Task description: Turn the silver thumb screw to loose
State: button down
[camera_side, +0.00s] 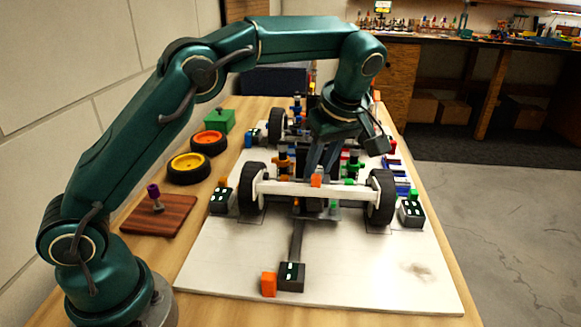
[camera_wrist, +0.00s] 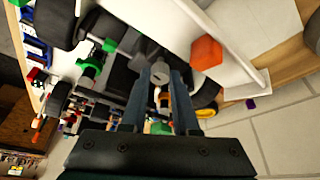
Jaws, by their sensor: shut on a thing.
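The silver thumb screw (camera_wrist: 160,73) shows as a small round grey head between my fingertips in the wrist view. My gripper (camera_wrist: 160,80) points down at it, with one finger on each side, shut on it. In the side view, my gripper (camera_side: 314,168) reaches down into the middle of the race car, just behind the white front bar (camera_side: 330,188). The screw is hidden there behind the bar and the fingers. The car stands on its black wheels (camera_side: 382,197) on a white board (camera_side: 350,270).
Orange blocks stick up near my fingers, one on the front bar (camera_side: 316,181). A wooden block with a purple-topped peg (camera_side: 154,197), yellow wheel (camera_side: 188,167), orange wheel (camera_side: 208,143) and green box (camera_side: 219,121) lie left. The board's front right is clear.

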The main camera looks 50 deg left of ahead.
jog(key=shift+w+n+g, duration=0.1)
jog(key=shift+n+g, duration=0.4)
jog(key=shift+n, duration=1.4)
jog(key=c, duration=0.7)
grip_release()
jog(key=shift+o, duration=0.2)
jog(key=shift+m, duration=0.4)
